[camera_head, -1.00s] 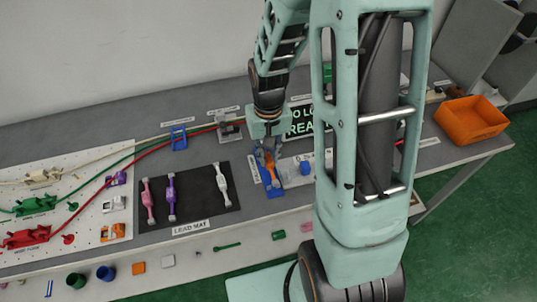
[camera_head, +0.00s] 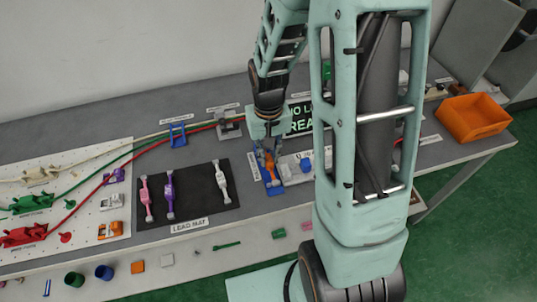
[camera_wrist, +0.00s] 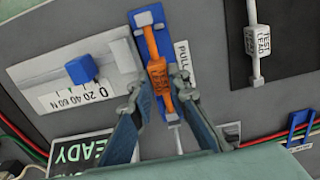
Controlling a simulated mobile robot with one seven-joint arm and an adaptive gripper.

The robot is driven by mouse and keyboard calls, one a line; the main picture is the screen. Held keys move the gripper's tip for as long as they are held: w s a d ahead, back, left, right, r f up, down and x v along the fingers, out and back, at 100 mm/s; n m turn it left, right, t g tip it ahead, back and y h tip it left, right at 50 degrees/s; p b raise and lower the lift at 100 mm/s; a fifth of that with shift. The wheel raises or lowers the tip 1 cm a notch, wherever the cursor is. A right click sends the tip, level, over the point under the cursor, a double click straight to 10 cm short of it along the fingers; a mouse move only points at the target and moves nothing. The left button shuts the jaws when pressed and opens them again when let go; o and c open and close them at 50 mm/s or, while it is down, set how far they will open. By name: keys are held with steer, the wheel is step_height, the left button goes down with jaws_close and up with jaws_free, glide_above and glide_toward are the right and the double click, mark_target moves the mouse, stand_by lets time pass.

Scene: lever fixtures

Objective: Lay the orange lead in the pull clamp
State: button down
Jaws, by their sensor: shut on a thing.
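The orange lead (camera_wrist: 157,68) lies lengthwise along the blue pull clamp (camera_wrist: 146,22) in the wrist view, its printed block facing the camera. Its far end is by a pale metal piece at the clamp's far end. My gripper (camera_wrist: 158,88) is shut on the orange lead, one finger on each side of the block. In the head view my gripper (camera_head: 267,150) points down at the orange lead (camera_head: 269,160) over the blue clamp (camera_head: 274,190). Whether the lead rests fully on the clamp I cannot tell.
A force scale with a blue slider (camera_wrist: 81,69) sits beside the clamp. A display (camera_head: 300,120) stands behind it. The black lead mat (camera_head: 195,190) holds pink, purple and white leads. An orange bin (camera_head: 474,118) is at the right. Cables run along the back.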

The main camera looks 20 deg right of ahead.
steer(key=shift+f, duration=0.15)
steer(key=shift+f+b, duration=0.5)
steer(key=shift+b, duration=0.05)
steer(key=shift+f, duration=0.25)
steer(key=shift+f+b, duration=0.45)
steer(key=shift+b, duration=0.15)
steer(key=c, duration=1.8)
jaws_free()
steer(key=shift+o, duration=0.2)
